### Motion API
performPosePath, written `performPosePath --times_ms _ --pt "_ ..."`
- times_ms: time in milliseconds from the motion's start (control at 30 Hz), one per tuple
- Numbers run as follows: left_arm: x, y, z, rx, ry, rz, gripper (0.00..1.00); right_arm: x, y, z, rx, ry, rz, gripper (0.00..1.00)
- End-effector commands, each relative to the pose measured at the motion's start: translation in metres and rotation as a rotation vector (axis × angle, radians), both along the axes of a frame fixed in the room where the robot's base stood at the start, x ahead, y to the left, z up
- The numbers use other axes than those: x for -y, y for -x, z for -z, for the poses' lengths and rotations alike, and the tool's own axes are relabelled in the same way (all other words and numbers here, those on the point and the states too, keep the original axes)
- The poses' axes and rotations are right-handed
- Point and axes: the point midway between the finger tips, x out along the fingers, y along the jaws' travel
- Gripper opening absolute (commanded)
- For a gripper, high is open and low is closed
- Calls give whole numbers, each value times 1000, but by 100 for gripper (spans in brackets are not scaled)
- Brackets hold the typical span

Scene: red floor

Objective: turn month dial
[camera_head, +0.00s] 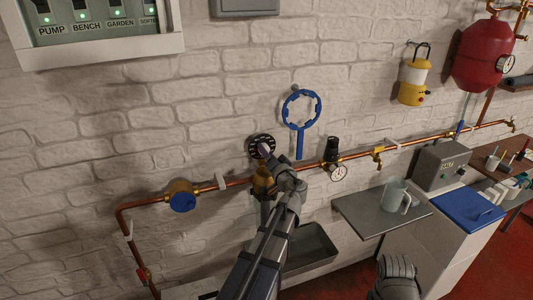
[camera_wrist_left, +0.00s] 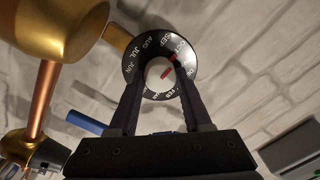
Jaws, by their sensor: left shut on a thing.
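The month dial (camera_head: 258,140) is a black disc on the brass pipe fitting at the white brick wall, partly hidden by my gripper in the head view. In the left wrist view the dial (camera_wrist_left: 132,66) shows white month letters, with JUN, JUL, AUG and SEP the clearest. Its pale centre has a red mark. My left gripper (camera_head: 268,152) is at the dial, its two fingers shut on it. In the left wrist view the fingers (camera_wrist_left: 158,62) reach across the ring to either side of the centre and hide part of the lettering.
A copper pipe (camera_head: 235,183) runs along the wall, with a blue-knobbed valve (camera_head: 182,200) left of the dial and a gauge (camera_head: 338,172) right. A blue ring-shaped tool (camera_head: 300,128) hangs above right. A shelf with a mug (camera_head: 394,196) is at right.

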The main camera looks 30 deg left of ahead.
Motion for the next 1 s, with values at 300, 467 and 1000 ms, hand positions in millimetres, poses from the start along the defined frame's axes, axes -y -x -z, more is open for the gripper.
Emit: performPosePath --times_ms 300,467,1000 --pt "0 0 1 -152 -129 0 0 0 0 2 0 0 0 50" --pt "0 0 1 -233 -197 0 0 0 0 3 0 0 0 50" --pt "0 0 1 -367 -313 1 0 0 0 4 0 0 0 50"
